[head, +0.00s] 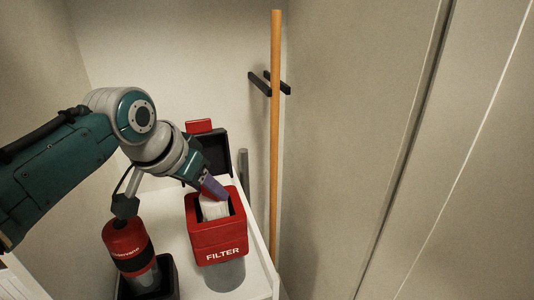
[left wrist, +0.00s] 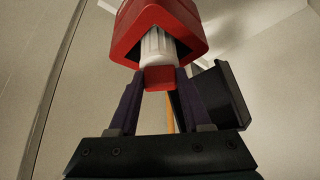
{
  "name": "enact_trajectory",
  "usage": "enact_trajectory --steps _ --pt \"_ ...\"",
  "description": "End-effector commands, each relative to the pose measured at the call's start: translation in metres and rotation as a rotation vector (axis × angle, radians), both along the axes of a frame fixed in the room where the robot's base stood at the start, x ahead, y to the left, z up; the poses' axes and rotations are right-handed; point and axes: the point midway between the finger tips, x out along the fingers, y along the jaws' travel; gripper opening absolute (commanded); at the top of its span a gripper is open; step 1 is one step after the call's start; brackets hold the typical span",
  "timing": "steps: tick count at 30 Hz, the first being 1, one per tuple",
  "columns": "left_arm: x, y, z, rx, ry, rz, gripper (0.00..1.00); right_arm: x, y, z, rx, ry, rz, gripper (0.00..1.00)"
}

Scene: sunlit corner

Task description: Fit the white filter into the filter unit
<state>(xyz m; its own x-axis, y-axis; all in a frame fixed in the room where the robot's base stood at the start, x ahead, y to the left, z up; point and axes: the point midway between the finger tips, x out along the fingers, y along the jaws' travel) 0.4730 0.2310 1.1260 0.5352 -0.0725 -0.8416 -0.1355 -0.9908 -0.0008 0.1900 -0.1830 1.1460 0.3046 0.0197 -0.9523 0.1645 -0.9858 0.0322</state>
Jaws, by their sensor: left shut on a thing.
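The white filter (head: 215,209) is partly inside the square opening of the red filter unit (head: 219,242), which is marked FILTER and has a grey lower part. My left gripper (head: 213,190) is above the opening, shut on the filter's top end. In the left wrist view, the gripper's two fingers (left wrist: 158,76) grip the filter's red end piece, and the white ribbed body (left wrist: 157,46) runs into the red housing (left wrist: 166,16). How deep the filter sits is hidden by the housing. My right gripper is not in view.
The unit's black lid (head: 215,147) stands open behind it. A red and black canister (head: 128,247) stands in a dark holder to the left, close to my arm. A wooden pole (head: 275,130) rises at the right near black wall brackets (head: 260,84). Walls close in the space.

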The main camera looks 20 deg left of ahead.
Motion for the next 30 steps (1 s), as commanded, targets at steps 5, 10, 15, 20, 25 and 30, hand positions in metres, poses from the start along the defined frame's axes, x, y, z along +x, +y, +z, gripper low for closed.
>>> enact_trajectory --steps 5,10,15,20,25,30 --pt "0.0 0.0 -0.002 0.0 0.0 0.0 0.0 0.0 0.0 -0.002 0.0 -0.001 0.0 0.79" --pt "0.0 0.0 -0.008 0.0 0.0 0.0 0.0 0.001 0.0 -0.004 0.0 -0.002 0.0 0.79" --pt "0.0 0.0 -0.008 0.0 0.0 0.0 0.62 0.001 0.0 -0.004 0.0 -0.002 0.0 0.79" --pt "0.0 0.0 -0.008 0.0 0.0 0.0 0.78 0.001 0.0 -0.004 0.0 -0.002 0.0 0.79" --pt "0.0 0.0 -0.008 0.0 0.0 0.0 0.78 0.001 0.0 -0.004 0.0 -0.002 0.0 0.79" --pt "0.0 0.0 0.002 0.0 -0.001 0.0 0.78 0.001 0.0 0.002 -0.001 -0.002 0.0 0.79"
